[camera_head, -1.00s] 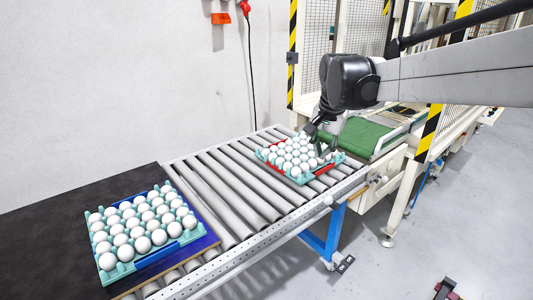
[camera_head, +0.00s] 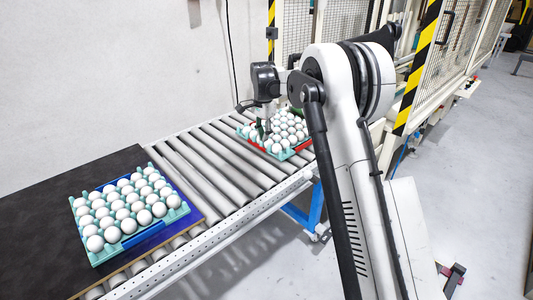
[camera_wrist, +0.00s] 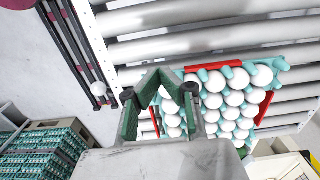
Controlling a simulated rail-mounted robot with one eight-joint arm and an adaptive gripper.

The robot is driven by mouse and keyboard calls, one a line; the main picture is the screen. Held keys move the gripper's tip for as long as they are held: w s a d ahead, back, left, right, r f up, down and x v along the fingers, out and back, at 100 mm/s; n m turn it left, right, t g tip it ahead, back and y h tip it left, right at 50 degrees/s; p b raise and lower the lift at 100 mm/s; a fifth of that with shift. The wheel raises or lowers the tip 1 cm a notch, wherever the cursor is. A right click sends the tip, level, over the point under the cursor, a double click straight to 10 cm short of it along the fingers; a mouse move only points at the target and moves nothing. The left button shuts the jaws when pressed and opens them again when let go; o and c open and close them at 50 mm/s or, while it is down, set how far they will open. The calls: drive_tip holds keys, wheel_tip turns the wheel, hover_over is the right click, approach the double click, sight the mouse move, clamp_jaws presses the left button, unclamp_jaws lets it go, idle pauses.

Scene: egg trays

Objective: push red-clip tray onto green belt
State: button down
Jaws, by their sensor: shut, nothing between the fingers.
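The red-clip tray (camera_head: 283,155) is teal, full of white eggs, and sits on the roller conveyor at its far end in the head view. It also shows in the wrist view (camera_wrist: 280,66), with red clips at its edges. My gripper (camera_head: 263,134) is low at the tray's left edge, on the rollers' side, and shut with nothing held. In the wrist view my gripper (camera_wrist: 160,74) overlaps the tray's left part; I cannot tell whether it touches.
A blue-clip tray (camera_head: 117,246) of eggs lies at the near left, by a black surface (camera_head: 40,205). Bare rollers (camera_head: 205,165) lie between the trays. A wall stands behind; fenced machinery with striped posts (camera_head: 422,60) stands at the right.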

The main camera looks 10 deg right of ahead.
sight(271, 153)
wheel_tip(271, 153, down, 10)
drive_tip(key=shift+r+b, duration=0.1)
drive_tip(key=shift+b, duration=0.3)
drive_tip(key=d, duration=0.1)
drive_tip(key=w, duration=0.1)
drive_tip(key=d, duration=0.1)
drive_tip(key=shift+w+d+f, duration=0.25)
drive_tip(key=shift+d, duration=0.05)
drive_tip(key=shift+w+d, duration=0.25)
drive_tip(key=shift+d, duration=0.15)
